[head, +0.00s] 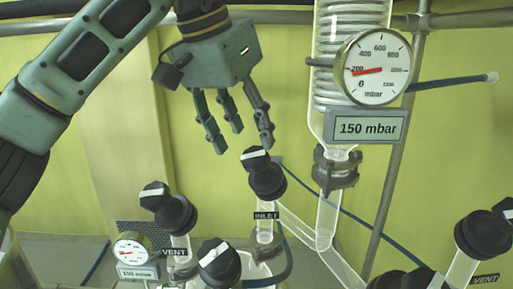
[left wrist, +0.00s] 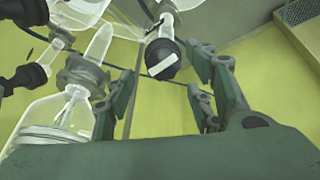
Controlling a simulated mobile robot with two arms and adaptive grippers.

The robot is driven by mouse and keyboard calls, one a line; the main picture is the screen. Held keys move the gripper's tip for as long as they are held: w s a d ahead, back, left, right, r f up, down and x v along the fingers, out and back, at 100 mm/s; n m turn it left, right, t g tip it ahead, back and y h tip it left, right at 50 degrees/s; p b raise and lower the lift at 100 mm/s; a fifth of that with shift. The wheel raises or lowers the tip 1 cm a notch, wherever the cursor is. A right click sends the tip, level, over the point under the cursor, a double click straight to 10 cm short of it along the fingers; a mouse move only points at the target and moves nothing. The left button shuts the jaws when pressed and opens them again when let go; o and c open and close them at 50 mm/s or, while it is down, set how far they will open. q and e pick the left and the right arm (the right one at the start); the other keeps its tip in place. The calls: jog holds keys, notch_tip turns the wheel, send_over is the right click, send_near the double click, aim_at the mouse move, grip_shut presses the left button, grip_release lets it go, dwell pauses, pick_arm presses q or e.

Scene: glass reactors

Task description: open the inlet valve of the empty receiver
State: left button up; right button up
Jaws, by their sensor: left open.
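The inlet valve has a black knob (head: 267,178) with a white bar across its top, above a plate (head: 265,216) reading INLET. It stands on a glass neck of a receiver whose body is mostly cut off below, so its contents cannot be told. My left gripper (head: 243,146) is open and empty, fingers pointing down, just above and left of this knob. In the left wrist view a black knob with a white bar (left wrist: 163,60) shows between the spread fingers (left wrist: 165,78), apart from them. My right gripper is not in view.
A VENT valve knob (head: 168,207) and another black knob (head: 219,262) stand close left of the inlet. A large gauge (head: 375,68) with a 150 mbar sign (head: 371,128) and glass coil column (head: 336,50) stand right. Another VENT valve knob (head: 484,235) is far right.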

aim_at(255, 155)
pick_arm(q)
jog(key=p+x, duration=0.1)
jog(key=x, duration=0.3)
jog(key=shift+w, duration=0.2)
jog(key=shift+d+f, duration=0.25)
jog(key=shift+f, duration=0.4)
jog(key=shift+w, duration=0.1)
jog(key=c, duration=1.1)
